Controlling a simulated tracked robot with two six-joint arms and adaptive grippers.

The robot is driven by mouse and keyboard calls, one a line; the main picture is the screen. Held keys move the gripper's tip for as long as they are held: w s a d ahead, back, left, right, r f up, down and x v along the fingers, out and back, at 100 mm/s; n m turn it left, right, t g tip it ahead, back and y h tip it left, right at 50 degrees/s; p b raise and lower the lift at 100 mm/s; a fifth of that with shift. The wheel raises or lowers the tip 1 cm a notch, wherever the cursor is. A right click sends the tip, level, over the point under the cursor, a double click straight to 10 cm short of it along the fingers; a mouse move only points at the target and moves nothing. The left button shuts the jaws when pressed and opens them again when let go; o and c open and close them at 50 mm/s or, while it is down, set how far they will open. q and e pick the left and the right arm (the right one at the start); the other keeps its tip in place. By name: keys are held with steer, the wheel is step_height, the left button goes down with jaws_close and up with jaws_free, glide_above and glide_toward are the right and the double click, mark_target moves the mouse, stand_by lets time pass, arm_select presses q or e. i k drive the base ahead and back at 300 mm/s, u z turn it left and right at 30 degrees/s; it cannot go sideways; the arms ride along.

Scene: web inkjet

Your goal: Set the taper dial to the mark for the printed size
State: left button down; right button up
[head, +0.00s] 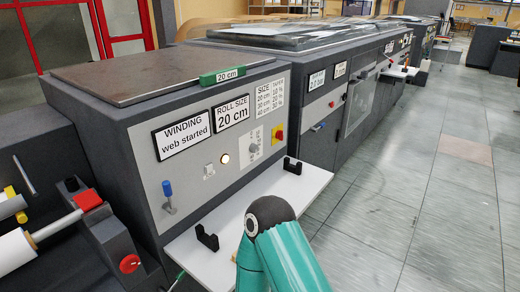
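The taper dial (253,148) is a small grey knob on a light plate with tiny marks, on the front panel of the grey machine. Its setting is too small to read. The roll size sign (232,112) reads "20 cm". To its right, the size table (269,98) lists sizes in cm beside percent values, too small to read surely. A green block (222,76) marked "20 cm" sits on the machine's top edge. Neither gripper shows; a teal arm of mine comes up from the bottom, below and in front of the dial.
A white shelf (290,205) with black holders juts out below the panel. Near the dial are a lit round button (225,158), a white switch (209,170), a red-and-yellow switch (278,134) and a blue-tipped lever (168,190). The sign (182,138) reads "WINDING web started". Open floor (430,190) lies right.

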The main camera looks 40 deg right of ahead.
mark_target(254, 148)
steer(key=z, duration=0.1)
steer(key=k, duration=1.15)
steer(key=z, duration=0.3)
steer(key=i, duration=0.95)
steer(key=z, duration=0.05)
